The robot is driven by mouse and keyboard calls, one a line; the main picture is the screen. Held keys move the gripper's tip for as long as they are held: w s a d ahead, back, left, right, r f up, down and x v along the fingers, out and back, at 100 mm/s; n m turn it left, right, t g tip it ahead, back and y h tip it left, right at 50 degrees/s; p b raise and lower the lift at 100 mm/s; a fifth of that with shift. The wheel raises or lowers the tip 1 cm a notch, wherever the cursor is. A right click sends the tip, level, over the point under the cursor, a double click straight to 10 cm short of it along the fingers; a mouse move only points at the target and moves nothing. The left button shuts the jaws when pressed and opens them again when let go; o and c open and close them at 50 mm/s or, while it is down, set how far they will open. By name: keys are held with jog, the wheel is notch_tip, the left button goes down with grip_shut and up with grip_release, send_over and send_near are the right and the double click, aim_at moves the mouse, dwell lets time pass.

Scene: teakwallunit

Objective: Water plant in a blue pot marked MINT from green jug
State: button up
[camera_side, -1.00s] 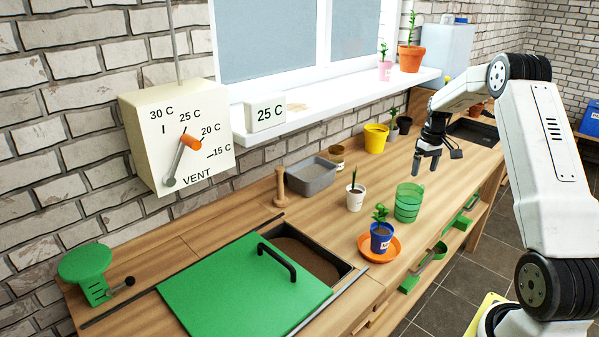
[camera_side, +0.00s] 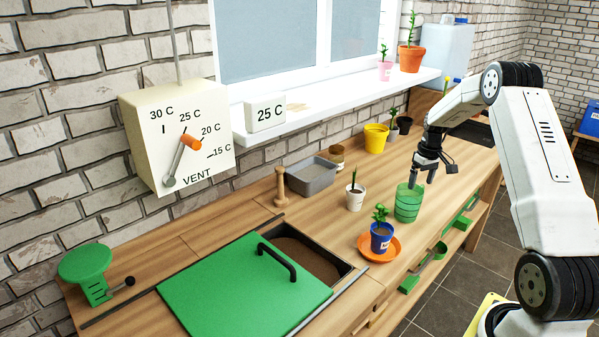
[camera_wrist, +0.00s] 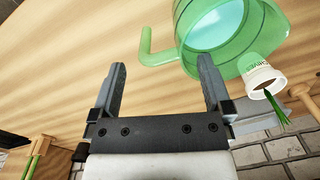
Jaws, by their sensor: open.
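The green jug (camera_side: 408,204) stands upright on the wooden bench. In the wrist view the jug (camera_wrist: 262,50) shows its open top with pale blue inside, and its handle (camera_wrist: 146,48) sticks out to the left. The blue pot (camera_side: 381,238) holds a small green plant and stands on an orange saucer (camera_side: 394,252), in front and left of the jug; its label is too small to read. My gripper (camera_side: 425,176) is open and empty, just above and right of the jug. In the wrist view the handle lies beyond and between my fingertips (camera_wrist: 160,75), apart from them.
A white pot (camera_side: 355,201) with a sprout stands left of the jug. A grey tray (camera_side: 312,180), a wooden peg (camera_side: 281,190) and a yellow pot (camera_side: 376,138) stand farther back. A green lid (camera_side: 240,287) partly covers a soil bin at the front left.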

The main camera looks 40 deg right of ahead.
aim_at(419, 190)
jog(key=shift+a+f, duration=0.15)
jog(key=shift+f, duration=1.85)
jog(key=shift+c, duration=0.2)
grip_shut()
